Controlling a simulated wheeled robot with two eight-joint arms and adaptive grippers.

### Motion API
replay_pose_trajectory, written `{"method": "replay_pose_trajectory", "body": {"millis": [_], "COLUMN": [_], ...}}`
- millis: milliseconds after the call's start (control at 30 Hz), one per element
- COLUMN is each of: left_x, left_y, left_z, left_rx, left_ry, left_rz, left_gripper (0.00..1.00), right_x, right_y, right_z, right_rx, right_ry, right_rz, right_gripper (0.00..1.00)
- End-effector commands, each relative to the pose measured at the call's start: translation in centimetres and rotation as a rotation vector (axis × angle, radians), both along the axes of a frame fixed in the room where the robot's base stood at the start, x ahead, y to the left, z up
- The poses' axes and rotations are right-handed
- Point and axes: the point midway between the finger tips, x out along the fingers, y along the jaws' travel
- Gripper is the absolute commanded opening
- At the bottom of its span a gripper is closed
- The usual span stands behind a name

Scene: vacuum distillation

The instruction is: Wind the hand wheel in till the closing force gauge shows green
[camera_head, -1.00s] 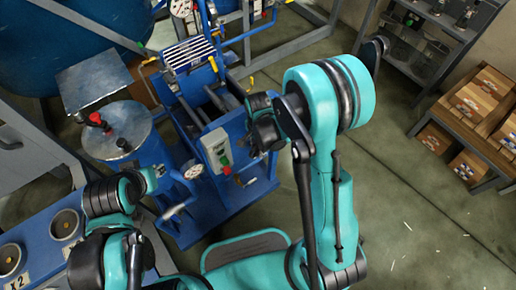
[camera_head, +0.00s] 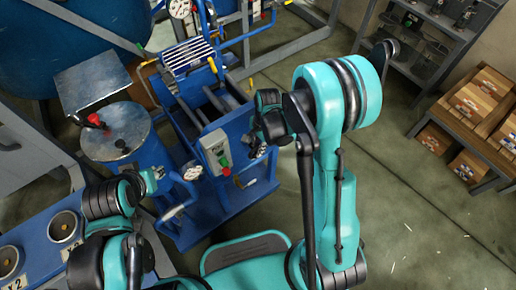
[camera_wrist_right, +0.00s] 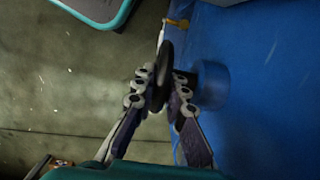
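The dark hand wheel (camera_wrist_right: 166,62) shows nearly edge-on in the right wrist view, in front of a blue round hub (camera_wrist_right: 211,84) on a blue panel. My right gripper (camera_wrist_right: 164,88) has its fingers on both sides of the wheel's rim and looks shut on it. In the head view my right gripper (camera_head: 254,146) is at the right side of the blue machine (camera_head: 222,205), and the wheel is mostly hidden there. A round white gauge (camera_head: 192,172) is on the machine's front left; its reading is too small to tell. My left gripper (camera_head: 153,178) is left of the machine, its fingers unclear.
A control box (camera_head: 217,150) with red and green buttons is on the machine's front. A metal-topped drum (camera_head: 116,133) stands to its left. A shelf of cartons (camera_head: 476,100) stands far right. The floor between is clear.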

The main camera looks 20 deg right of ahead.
Motion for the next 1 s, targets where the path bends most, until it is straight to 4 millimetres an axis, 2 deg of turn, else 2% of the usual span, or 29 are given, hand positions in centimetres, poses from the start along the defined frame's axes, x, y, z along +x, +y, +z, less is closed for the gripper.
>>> {"method": "replay_pose_trajectory", "body": {"millis": [33, 67, 367, 467, 567, 800, 1000], "left_x": [0.0, 0.0, 0.0, 0.0, 0.0, 0.0, 0.0], "left_y": [0.0, 0.0, 0.0, 0.0, 0.0, 0.0, 0.0], "left_z": [0.0, 0.0, 0.0, 0.0, 0.0, 0.0, 0.0], "left_rx": [0.0, 0.0, 0.0, 0.0, 0.0, 0.0, 0.0], "left_ry": [0.0, 0.0, 0.0, 0.0, 0.0, 0.0, 0.0], "left_rz": [0.0, 0.0, 0.0, 0.0, 0.0, 0.0, 0.0], "left_gripper": [0.33, 0.33, 0.33, 0.33, 0.33, 0.33, 0.33], "right_x": [0.0, 0.0, 0.0, 0.0, 0.1, 0.3, 0.5], "right_y": [0.0, 0.0, 0.0, -0.1, -0.3, -1.0, -1.4], "right_z": [0.0, 0.0, 0.1, 0.6, 2.0, 7.3, 10.6], "right_rx": [0.0, 0.0, -0.001, -0.001, -0.001, -0.001, -0.001], "right_ry": [0.0, 0.0, 0.0, 0.0, 0.0, 0.0, 0.0], "right_rz": [0.001, 0.001, 0.0, 0.0, 0.0, 0.0, 0.0], "right_gripper": [0.25, 0.33, 0.33, 0.33, 0.33, 0.33, 0.33]}}
